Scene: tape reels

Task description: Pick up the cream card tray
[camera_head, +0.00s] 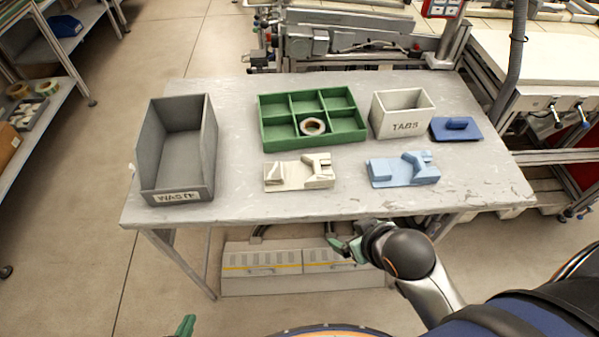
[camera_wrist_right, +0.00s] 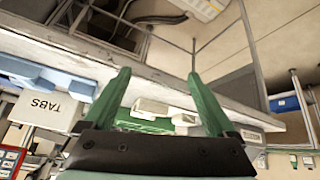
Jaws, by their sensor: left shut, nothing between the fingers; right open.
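The cream card tray (camera_head: 290,177) lies on the front middle of the grey table, in front of the green divided tray. It has raised blocks on its top. In the right wrist view part of it (camera_wrist_right: 151,107) shows between my fingers, beyond the table's edge. My right gripper (camera_head: 345,246) is open and empty, in front of the table's front edge and apart from the tray; its two green fingers (camera_wrist_right: 155,90) show spread in the wrist view. My left gripper (camera_head: 186,326) shows only as a green tip at the bottom left, shut, far from the tray.
A similar blue tray (camera_head: 400,172) lies to the right. Behind are the green divided tray (camera_head: 312,143) with a tape reel (camera_head: 312,126), the TABS box (camera_head: 404,125) and a dark blue lidded piece (camera_head: 457,129). The WASTE bin (camera_head: 178,196) stands left. The front strip of table is clear.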

